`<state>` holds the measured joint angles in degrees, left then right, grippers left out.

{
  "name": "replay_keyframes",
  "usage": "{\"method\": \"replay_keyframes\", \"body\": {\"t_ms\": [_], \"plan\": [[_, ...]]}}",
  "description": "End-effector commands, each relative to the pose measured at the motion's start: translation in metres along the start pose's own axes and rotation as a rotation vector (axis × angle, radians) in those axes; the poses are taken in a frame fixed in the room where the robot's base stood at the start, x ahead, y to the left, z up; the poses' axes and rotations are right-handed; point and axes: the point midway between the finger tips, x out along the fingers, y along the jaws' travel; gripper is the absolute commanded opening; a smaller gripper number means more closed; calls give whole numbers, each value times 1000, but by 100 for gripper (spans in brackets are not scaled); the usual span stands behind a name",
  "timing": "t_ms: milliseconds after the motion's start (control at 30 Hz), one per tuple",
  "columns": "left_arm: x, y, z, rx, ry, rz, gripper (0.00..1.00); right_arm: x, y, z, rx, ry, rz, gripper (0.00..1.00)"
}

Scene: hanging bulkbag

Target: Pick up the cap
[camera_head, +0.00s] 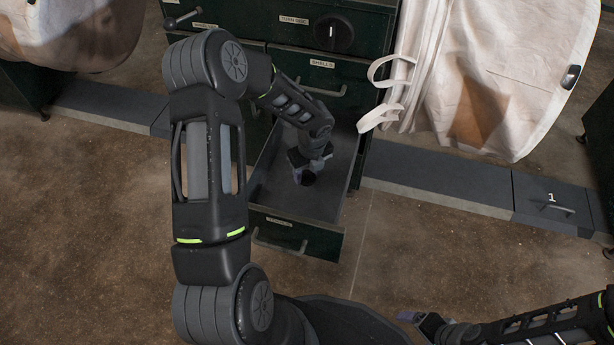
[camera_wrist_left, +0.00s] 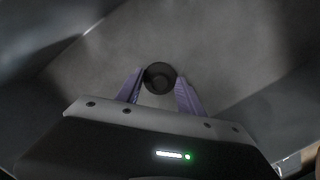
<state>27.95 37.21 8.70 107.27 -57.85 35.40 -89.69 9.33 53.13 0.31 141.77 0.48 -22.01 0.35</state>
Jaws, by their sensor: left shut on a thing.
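The cap (camera_head: 308,178) is a small, dark, round piece inside the pulled-out drawer (camera_head: 262,190). In the left wrist view the cap (camera_wrist_left: 159,77) sits between the two purple fingertips, with its round, hollow-looking end facing the camera. My left gripper (camera_head: 303,172) reaches down into the drawer and is shut on the cap. The left wrist view shows the grey drawer floor behind the cap; I cannot tell whether the cap touches it. My right gripper (camera_head: 428,322) is at the bottom right of the head view, far from the drawer, and its fingers are unclear.
The drawer's walls surround my left gripper closely. Above it are the dark green cabinet's closed drawer labelled SHELLS (camera_head: 335,80) and a black knob (camera_head: 334,33). A white bulk bag (camera_head: 490,80) with loops hangs at the right. The brown floor (camera_head: 420,240) in front is clear.

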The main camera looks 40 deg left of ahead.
Motion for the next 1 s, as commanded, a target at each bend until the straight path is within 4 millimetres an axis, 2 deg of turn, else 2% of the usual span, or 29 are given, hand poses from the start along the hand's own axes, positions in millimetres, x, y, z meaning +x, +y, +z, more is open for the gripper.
{"method": "replay_keyframes", "body": {"t_ms": [33,200,533,667,1000], "plan": [[0,0,0,0,0,0,20,0,0,0,0,0,0,85],[0,0,0,0,0,0,6,0,0,0,0,0,0,85],[-6,0,1,0,-1,-1,6,-4,-1,0,0,-1,0,85],[-23,0,4,0,-1,-2,6,-13,-4,1,-1,-5,0,85],[-86,0,14,-1,-2,-2,6,-42,-14,4,-3,-21,-1,85]]}}
